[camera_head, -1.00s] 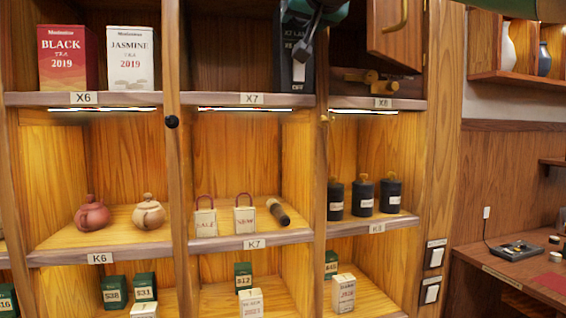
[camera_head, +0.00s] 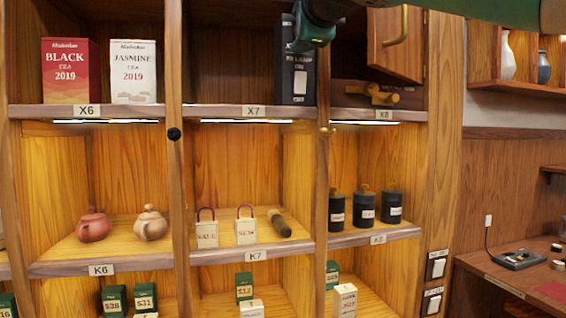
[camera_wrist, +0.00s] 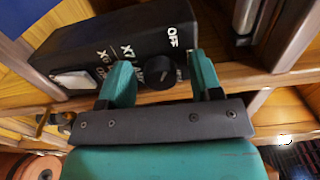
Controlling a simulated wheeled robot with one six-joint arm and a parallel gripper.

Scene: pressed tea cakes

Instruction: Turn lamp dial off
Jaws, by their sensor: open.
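The black lamp control box (camera_head: 296,75) stands upright on the X7 shelf, at the right of that compartment. In the wrist view the box (camera_wrist: 118,42) fills the upper left, with white "OFF", "X7" and "X6" labels; other lettering is partly hidden. The round black lamp dial (camera_wrist: 162,76) is on its face, and its exact pointing is hard to read. My gripper (camera_wrist: 160,62) is open, with one teal finger on either side of the dial; contact cannot be told. In the head view my gripper (camera_head: 312,40) is at the box's upper part.
Lit lamp strips (camera_head: 245,121) glow under the shelf edge. An open wooden door (camera_head: 396,42) hangs right of the box, above a wooden peg piece (camera_head: 372,93). Tea boxes (camera_head: 134,71) stand at left on X6. The middle of X7 is clear.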

